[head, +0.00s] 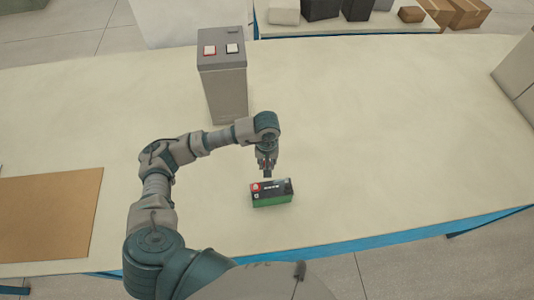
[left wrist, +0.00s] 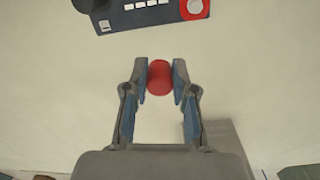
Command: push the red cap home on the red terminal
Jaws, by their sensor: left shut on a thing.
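The battery (head: 272,195), dark on top with a green lower part, stands on the table. Its red terminal (head: 256,187) is at the left end in the head view, its black terminal (head: 288,187) at the right end. In the left wrist view the red terminal (left wrist: 194,8) is at the top right, with a pale centre showing. My left gripper (head: 266,171) is just behind the battery in the head view. Its fingers hold the red cap (left wrist: 159,77), which is apart from the red terminal in the left wrist view. My right gripper is out of view.
A brown board (head: 50,215) lies at the left. Boxes stand on another table behind.

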